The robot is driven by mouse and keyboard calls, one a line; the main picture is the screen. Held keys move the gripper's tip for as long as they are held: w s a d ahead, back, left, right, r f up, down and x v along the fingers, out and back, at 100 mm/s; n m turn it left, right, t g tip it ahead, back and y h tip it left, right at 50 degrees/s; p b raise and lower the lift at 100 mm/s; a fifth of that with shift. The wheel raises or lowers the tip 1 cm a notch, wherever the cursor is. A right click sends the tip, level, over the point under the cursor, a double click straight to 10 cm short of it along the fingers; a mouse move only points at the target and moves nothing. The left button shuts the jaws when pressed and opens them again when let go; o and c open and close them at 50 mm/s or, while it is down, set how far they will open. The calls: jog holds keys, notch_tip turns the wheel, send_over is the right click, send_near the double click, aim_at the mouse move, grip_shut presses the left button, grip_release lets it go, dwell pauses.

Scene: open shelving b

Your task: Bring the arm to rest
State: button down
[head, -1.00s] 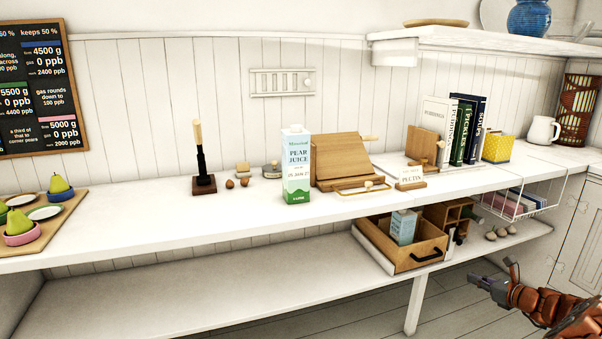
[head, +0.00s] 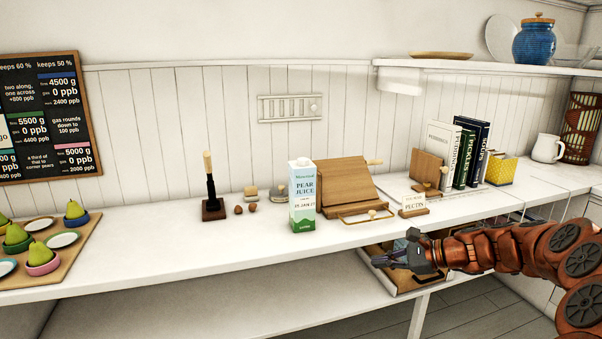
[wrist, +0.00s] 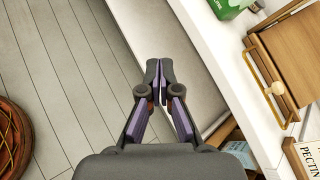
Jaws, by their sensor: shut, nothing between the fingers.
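My gripper (head: 384,261) is in front of the counter at the right of the head view, with my orange arm reaching in from the right edge. It is empty. In the wrist view my gripper (wrist: 158,70) has its fingertips together, above the floor and the lower shelf's front edge. It touches nothing that I can see. In the head view it hides part of the wooden drawer box (head: 408,287) on the lower shelf.
The white counter (head: 180,250) holds a pear juice carton (head: 302,198), a wooden stand (head: 345,185), a sign (head: 413,201), books (head: 465,152) and a board of pears (head: 62,254).

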jog(key=s+a+r+n+g+h+p, duration=0.1)
jog(key=s+a+r+n+g+p, duration=0.2)
jog(key=s, duration=0.5)
jog(key=s+a+r+n+g+h+p, duration=0.1)
jog(key=s+a+r+n+h+p, duration=0.15)
jog(key=s+a+r+n, duration=0.35)
jog(key=s+a+r+n+g+h+p, duration=0.1)
jog(key=s+a+n+g+p, duration=0.2)
jog(key=s, duration=0.6)
jog(key=s+d+r+n+h+p, duration=0.1)
jog(key=s+d+h+p, duration=0.1)
jog(key=s, duration=0.5)
jog(key=s+d+r+n+h+p, duration=0.2)
jog(key=s+d+p, duration=0.2)
jog(key=s, duration=0.3)
jog(key=s+d+r+n+g+h+p, duration=0.1)
jog(key=s+d+n+h+p, duration=0.1)
jog(key=s, duration=0.5)
jog(key=shift+s+d+r+h+p, duration=0.2)
jog(key=shift+d+r+h+p, duration=0.25)
jog(key=shift+d+p, duration=0.55)
jog(key=shift+d, duration=0.15)
